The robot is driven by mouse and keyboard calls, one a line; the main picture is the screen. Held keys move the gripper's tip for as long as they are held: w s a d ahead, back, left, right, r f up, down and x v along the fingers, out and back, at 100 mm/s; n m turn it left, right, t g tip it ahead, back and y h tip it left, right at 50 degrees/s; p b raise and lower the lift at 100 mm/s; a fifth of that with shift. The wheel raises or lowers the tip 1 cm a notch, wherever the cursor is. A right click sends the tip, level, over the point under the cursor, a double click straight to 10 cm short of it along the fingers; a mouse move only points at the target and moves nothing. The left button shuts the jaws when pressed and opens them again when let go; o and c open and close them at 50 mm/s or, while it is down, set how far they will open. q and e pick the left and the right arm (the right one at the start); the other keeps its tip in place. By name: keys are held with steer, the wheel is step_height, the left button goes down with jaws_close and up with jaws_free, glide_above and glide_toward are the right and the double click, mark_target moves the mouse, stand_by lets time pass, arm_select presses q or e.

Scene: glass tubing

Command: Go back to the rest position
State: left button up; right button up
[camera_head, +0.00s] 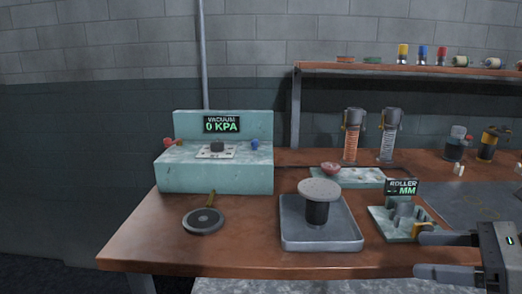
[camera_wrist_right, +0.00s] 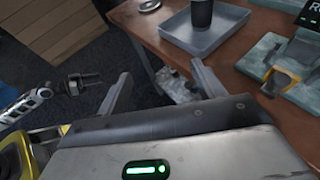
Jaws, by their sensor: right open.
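My right gripper (camera_head: 436,256) is at the lower right of the head view, beside the front right of the table. Its two fingers are apart with nothing between them, as the right wrist view (camera_wrist_right: 160,82) also shows. It is to the right of the grey tray and near the roller unit, and touches neither as far as I can see. My left arm is outside the head view. A dark gripper (camera_wrist_right: 82,82) on a grey arm, apparently my left one, shows small at the left of the wrist view; its jaw state is unclear.
The brown table (camera_head: 150,238) bears a vacuum unit (camera_head: 232,178) reading 0 KPA, a round dark pad (camera_head: 203,221), a grey tray (camera_head: 345,245) with a dark cylinder under a pale disc, and a roller unit (camera_head: 385,222). A shelf (camera_head: 400,70) is behind. The table's front left is clear.

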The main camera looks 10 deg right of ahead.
steer(key=w+a+m+t+y+p, duration=0.1)
steer(key=w+a+m+t, duration=0.2)
steer(key=m, duration=0.5)
steer(key=w+a+m+t+y+p, duration=0.1)
steer(key=a+m+t, duration=0.1)
steer(key=m+t, duration=0.5)
step_height(320, 180, down, 9)
steer(key=w+a+m+h+p, duration=0.15)
steer(key=m+h, duration=0.65)
steer(key=m, duration=0.9)
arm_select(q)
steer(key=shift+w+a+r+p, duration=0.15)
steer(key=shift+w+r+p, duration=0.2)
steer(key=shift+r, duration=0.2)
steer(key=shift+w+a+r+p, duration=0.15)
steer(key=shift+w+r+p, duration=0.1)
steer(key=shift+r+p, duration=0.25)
arm_select(e)
steer(key=s+a+f+m+g, duration=0.4)
steer(key=a+f+m, duration=0.1)
steer(key=a+f, duration=0.1)
steer(key=s+a+f+m+g, duration=0.4)
steer(key=a+f+m+g, duration=0.1)
steer(key=f, duration=0.4)
steer(key=shift+s+a+f, duration=0.15)
steer(key=shift+s+a, duration=0.25)
steer(key=shift+a, duration=0.45)
